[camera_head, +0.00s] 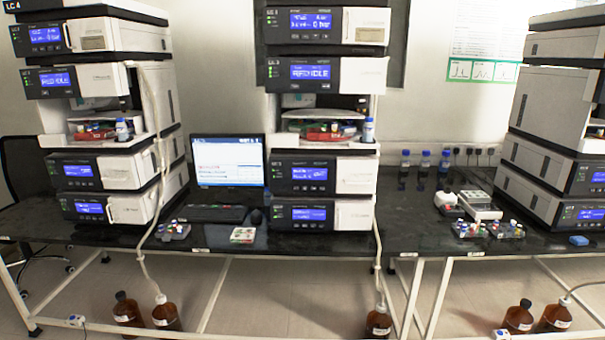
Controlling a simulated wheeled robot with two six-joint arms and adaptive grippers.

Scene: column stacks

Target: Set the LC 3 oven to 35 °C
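Three column stacks of white and dark modules with lit blue displays stand along the bench. The left stack carries an "LC 4" label (13,5) at its top. The middle stack has two upper modules with displays (311,20) (316,72), an open bay (320,128) holding bottles and coloured items, and two lower modules with displays (309,174) (309,214). Its label and temperature readings are too small to read surely, and I cannot tell which module is the oven. The right stack (550,130) is partly cut off. Neither gripper is in view.
A monitor (228,161) and keyboard (212,213) sit between the left and middle stacks. Vial racks (173,231) (488,230) stand near the front edge of the black bench (400,240). Brown bottles (378,321) (166,313) stand on the floor, with tubing running up.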

